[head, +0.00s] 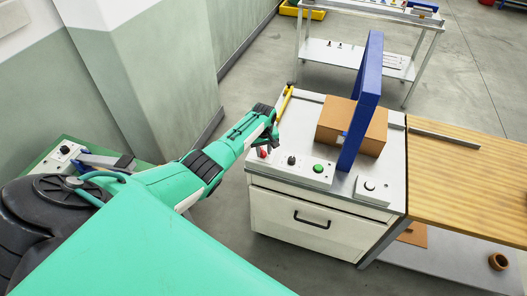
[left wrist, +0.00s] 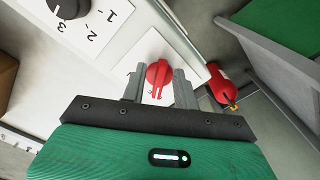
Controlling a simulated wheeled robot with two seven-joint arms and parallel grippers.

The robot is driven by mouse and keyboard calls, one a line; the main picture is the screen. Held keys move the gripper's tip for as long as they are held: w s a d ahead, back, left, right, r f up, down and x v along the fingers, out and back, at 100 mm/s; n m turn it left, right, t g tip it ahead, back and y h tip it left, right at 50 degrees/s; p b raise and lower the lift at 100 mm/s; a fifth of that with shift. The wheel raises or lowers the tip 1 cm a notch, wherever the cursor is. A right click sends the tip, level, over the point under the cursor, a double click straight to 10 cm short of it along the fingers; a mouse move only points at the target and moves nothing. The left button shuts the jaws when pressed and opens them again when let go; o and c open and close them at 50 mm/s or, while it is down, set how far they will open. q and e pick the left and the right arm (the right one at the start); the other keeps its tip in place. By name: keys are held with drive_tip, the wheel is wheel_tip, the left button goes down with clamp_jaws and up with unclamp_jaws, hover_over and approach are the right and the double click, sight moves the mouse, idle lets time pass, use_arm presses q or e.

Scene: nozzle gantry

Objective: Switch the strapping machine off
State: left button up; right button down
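The strapping machine (head: 300,218) is a white cabinet with a blue arch (head: 362,100) over its top. Its front panel carries a red rotary switch (head: 262,152), a black knob (head: 291,160) and a green button (head: 318,168). My left gripper (head: 265,142) is at the red switch. In the left wrist view, the red switch (left wrist: 159,76) lies between the fingertips of the left gripper (left wrist: 160,84), with a narrow gap showing on each side. The fingers are open. The numbered black knob (left wrist: 68,8) is at the upper left there. My right gripper is not in view.
A cardboard box (head: 335,122) sits under the arch. A wooden table (head: 470,185) adjoins on the right. A yellow part (head: 286,102) stands at the machine's left edge. A red object (left wrist: 219,84) is close right of the fingers. A white rack (head: 350,52) stands behind.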

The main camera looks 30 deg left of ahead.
sight(264, 153)
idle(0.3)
use_arm(q)
wheel_tip(264, 153, up, 14)
drive_tip(key=b, duration=0.2)
drive_tip(key=shift+f+b, duration=0.15)
drive_tip(key=shift+b, duration=0.15)
idle(0.4)
